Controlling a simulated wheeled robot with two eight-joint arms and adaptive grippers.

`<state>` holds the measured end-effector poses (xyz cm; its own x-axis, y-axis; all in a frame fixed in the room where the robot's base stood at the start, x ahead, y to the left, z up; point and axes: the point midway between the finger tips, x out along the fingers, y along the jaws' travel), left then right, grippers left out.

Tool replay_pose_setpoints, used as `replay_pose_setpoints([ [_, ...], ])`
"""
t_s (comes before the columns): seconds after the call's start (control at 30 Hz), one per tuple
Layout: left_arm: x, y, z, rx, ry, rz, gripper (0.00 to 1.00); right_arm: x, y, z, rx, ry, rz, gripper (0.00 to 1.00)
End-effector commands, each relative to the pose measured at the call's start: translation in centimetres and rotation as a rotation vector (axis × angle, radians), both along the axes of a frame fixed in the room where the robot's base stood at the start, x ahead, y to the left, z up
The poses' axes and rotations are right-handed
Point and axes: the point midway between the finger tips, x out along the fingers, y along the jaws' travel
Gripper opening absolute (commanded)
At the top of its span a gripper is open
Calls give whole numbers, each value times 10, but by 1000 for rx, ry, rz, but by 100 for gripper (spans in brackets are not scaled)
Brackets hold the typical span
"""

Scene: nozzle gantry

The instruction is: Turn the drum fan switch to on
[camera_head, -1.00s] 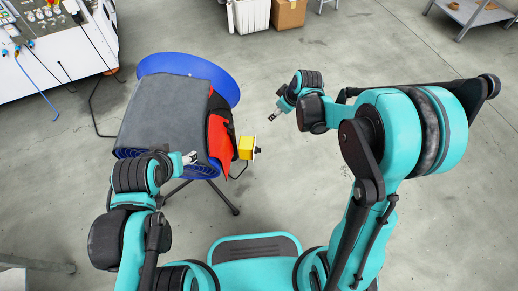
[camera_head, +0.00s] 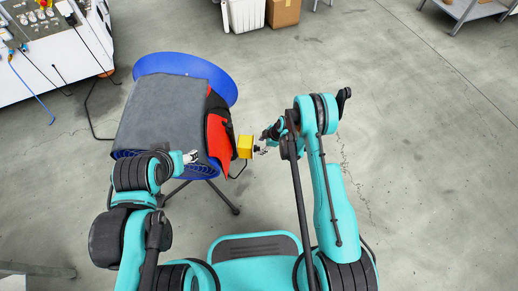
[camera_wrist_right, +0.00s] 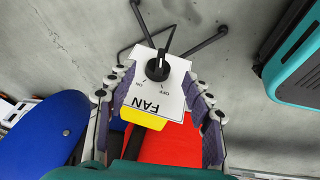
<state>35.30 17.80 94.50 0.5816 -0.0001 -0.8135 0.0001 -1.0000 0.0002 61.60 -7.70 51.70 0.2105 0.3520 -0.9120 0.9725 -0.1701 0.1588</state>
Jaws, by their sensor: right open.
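The drum fan (camera_head: 182,66) is blue, with a dark grey cloth and a red piece over it. A yellow switch box (camera_head: 245,147) sits at its right side. In the right wrist view, the box's white face (camera_wrist_right: 142,105) reads FAN, ON and OFF, with a black knob (camera_wrist_right: 157,69). I cannot tell which mark the knob points to. My right gripper (camera_head: 261,151) is open in front of the box. In the wrist view its fingers stand either side of the face, with the knob between them; contact is unclear. My left gripper (camera_head: 191,157) is beside the drum's near edge.
A white control panel (camera_head: 45,70) with cables stands at the upper left. A white bin (camera_head: 245,14) and a cardboard box (camera_head: 283,12) stand at the back. A shelf (camera_head: 470,8) is at the upper right. The floor on the right is clear.

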Motion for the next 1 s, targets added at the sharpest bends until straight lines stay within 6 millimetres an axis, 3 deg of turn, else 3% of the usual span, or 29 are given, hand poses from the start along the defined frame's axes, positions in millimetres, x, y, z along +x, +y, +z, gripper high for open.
replay_pose_setpoints([
  [0.1,0,0,-11,0,0,0,57,4,7,-21,0,0,1,51],
  [0.23,0,0,-16,0,0,0,57,7,12,-33,0,0,1,51],
  [0.6,0,0,-17,0,0,0,57,9,15,-37,-1,1,-1,51],
  [0.8,0,0,-17,0,0,0,57,9,15,-37,-1,1,-1,2],
  [1.0,0,0,-17,0,0,0,57,10,14,-38,5,29,-2,2],
])
